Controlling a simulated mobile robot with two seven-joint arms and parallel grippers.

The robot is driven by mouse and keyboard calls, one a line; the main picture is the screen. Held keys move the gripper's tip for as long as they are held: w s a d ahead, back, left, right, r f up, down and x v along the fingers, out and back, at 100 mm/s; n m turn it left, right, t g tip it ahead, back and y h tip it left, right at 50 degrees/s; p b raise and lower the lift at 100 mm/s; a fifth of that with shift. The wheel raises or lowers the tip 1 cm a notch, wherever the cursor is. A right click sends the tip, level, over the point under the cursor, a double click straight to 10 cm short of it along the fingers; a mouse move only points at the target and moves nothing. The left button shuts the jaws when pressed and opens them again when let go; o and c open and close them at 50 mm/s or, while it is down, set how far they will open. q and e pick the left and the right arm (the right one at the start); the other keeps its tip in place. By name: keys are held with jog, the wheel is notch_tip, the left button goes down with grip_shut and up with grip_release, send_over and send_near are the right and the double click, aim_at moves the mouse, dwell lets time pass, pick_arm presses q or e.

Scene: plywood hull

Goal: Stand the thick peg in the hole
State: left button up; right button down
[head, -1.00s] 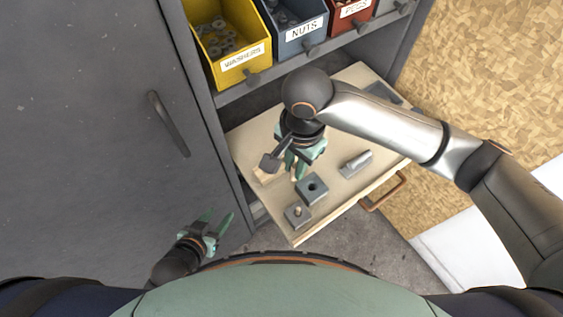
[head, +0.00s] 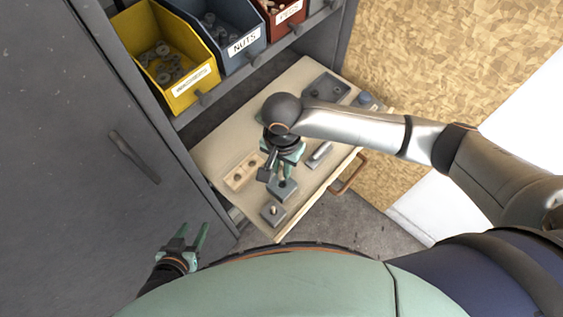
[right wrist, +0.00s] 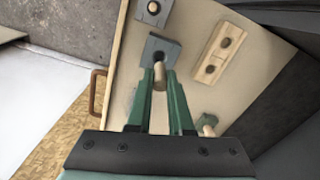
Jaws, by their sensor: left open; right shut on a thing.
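A wooden peg (right wrist: 160,78) is held between the fingers of my right gripper (right wrist: 160,84), which is shut on it. My right gripper (head: 286,178) shows in the head view low over the drawer, just above a grey square block (head: 284,190). In the right wrist view this block (right wrist: 150,46) has a dark hole, and the peg's far end is close to it. Whether the peg has entered the hole I cannot tell. My left gripper (head: 187,243) is open and empty, outside the drawer at the lower left.
The open drawer (head: 225,142) also holds a smaller grey block with a peg (head: 273,212), a wooden two-hole block (head: 243,171), a grey metal piece (head: 319,154) and a dark plate (head: 326,87). Yellow (head: 165,60) and blue (head: 222,30) bins stand above.

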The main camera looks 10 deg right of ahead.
aim_at(282, 178)
jog(key=shift+f+b, duration=1.05)
jog(key=shift+f, duration=0.55)
jog(key=shift+f+b, duration=0.9)
jog(key=shift+b, duration=0.55)
jog(key=shift+f+p, duration=0.35)
jog(key=shift+p, duration=0.05)
jog(key=shift+f, duration=0.1)
jog(key=c, duration=0.7)
grip_release()
jog(key=shift+c, duration=0.2)
notch_tip(282, 178, up, 13)
jog(key=shift+f+p, duration=0.2)
jog(key=shift+p, duration=0.6)
jog(key=shift+s+f, duration=0.1)
jog(key=shift+s, duration=0.05)
